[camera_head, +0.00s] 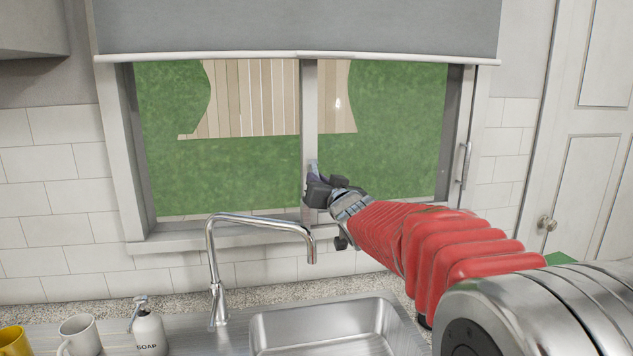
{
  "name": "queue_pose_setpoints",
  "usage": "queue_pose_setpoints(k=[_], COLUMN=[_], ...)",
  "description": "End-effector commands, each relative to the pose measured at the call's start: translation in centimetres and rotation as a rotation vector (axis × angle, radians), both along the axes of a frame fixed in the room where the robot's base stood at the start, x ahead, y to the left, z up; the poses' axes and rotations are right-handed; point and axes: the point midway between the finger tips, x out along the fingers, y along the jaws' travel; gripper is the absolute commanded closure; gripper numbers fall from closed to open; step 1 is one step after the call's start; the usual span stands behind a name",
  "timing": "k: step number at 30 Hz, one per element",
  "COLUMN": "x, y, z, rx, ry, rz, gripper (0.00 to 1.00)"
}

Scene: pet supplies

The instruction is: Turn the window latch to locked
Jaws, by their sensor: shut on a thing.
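The window (309,105) is in the middle of the view, with a pale centre post between two panes. My gripper (314,184) is at the lower part of this post, above and behind the tap. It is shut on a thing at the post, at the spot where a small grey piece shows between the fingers. This looks like the window latch (313,168), but the fingers hide most of it. I cannot tell which way the latch is turned. My red-sleeved arm reaches in from the lower right.
A curved metal tap (212,260) stands just in front of the window, close to my gripper. Below are a steel sink (270,335), a soap bottle (149,330), a white mug (79,336) and a yellow mug (12,340). A grey blind (300,28) covers the window's top.

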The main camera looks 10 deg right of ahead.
Motion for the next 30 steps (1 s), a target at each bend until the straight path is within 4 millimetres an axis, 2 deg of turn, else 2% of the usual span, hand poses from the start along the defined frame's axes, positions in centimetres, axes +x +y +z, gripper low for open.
queue_pose_setpoints(k=[8, 30], x=[0.2, 1.1], y=[0.2, -0.1], z=[-0.3, -1.6], rx=[0.005, 0.004], ry=[-0.025, -0.272], rz=[0.006, -0.001], gripper=[1.0, 1.0])
